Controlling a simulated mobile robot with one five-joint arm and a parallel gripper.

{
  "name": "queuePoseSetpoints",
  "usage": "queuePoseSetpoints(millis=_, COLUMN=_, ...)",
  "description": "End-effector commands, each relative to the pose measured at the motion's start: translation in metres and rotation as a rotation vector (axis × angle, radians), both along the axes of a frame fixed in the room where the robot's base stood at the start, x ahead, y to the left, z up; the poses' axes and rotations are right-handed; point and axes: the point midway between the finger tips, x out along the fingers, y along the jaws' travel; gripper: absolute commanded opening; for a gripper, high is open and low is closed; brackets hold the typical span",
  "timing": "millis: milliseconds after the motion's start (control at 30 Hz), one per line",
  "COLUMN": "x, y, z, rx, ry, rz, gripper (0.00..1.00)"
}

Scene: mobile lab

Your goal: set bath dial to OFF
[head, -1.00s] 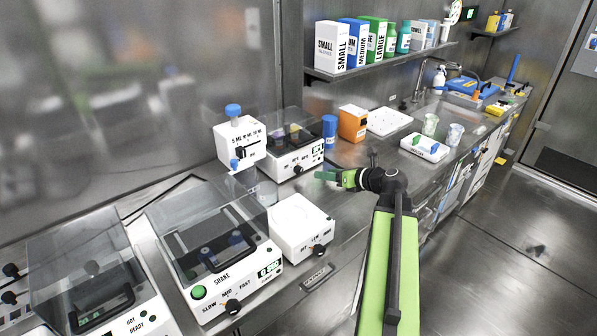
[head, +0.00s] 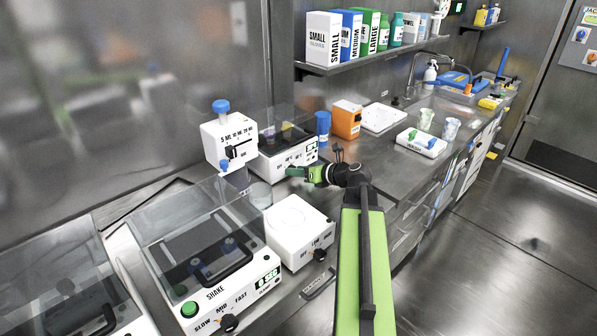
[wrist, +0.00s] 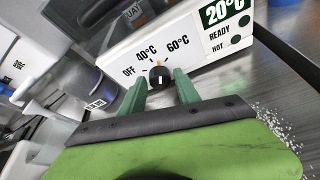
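The bath (head: 277,164) is a white box with a clear lid at the back of the counter. Its front panel shows large in the wrist view (wrist: 185,42), with a 20°C display and READY and HOT labels. The bath dial (wrist: 158,72) is a small black knob below the marks OFF, 40°C and 60°C. A white line shows on the knob; I cannot tell surely which mark it is set to. My gripper (wrist: 159,82) is open, its two green fingers on either side of the dial, contact unclear. In the head view my gripper (head: 290,172) is at the bath's front and hides the dial.
A white dispenser with a blue knob (head: 228,143) stands left of the bath. A white hot plate (head: 298,230) and a shaker (head: 205,265) stand nearer. A blue bottle (head: 322,128) and an orange box (head: 346,120) are to the right.

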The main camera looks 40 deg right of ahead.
Motion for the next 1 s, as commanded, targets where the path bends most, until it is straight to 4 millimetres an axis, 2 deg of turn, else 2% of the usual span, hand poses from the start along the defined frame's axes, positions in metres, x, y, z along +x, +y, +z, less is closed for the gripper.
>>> queuePoseSetpoints(millis=33, x=-0.0002, y=-0.0001, z=0.0, rx=0.0, ry=0.0, rz=0.0, gripper=0.31)
queuePoseSetpoints(millis=267, x=-0.0004, y=-0.0006, z=-0.0001, rx=0.0, ry=0.0, rz=0.0, gripper=0.01)
queuePoseSetpoints(millis=667, x=-0.0014, y=0.0003, z=0.0001, rx=-0.047, ry=-0.006, rz=0.0, gripper=0.0)
queuePoseSetpoints(millis=1000, x=-0.0028, y=0.0026, z=-0.0003, rx=-0.272, ry=-0.038, rz=-0.001, gripper=0.0)
